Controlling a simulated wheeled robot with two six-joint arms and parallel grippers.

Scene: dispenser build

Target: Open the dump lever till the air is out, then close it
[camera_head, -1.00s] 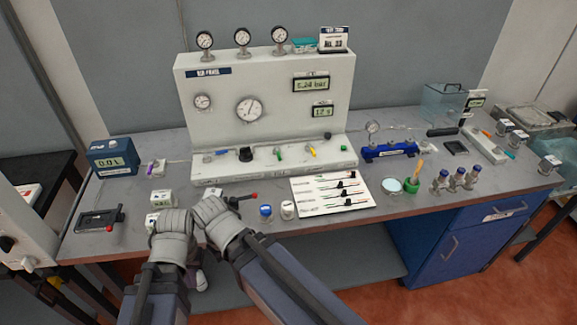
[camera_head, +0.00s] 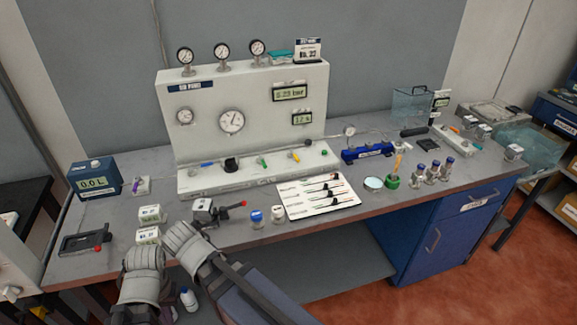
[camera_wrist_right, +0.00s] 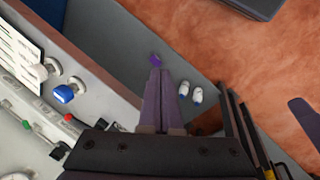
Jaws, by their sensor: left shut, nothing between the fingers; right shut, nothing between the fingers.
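A small valve block (camera_head: 203,208) in front of the panel has a dark lever with a red tip (camera_head: 242,204) pointing right. I cannot read which lever is the dump lever. The upper panel display (camera_head: 290,92) reads about 0.23 bar. My left gripper (camera_head: 145,257) is shut and empty at the bench's front edge. My right gripper (camera_wrist_right: 156,62) is shut and empty, pointing past the bench edge.
A blue box (camera_head: 93,180) at left reads 0.0 L. White labelled blocks (camera_head: 149,213), a dark tray with a red knob (camera_head: 85,238), a blue-capped bottle (camera_head: 256,216) and a white card (camera_head: 317,196) lie along the front. White bottles (camera_wrist_right: 191,92) stand below the bench.

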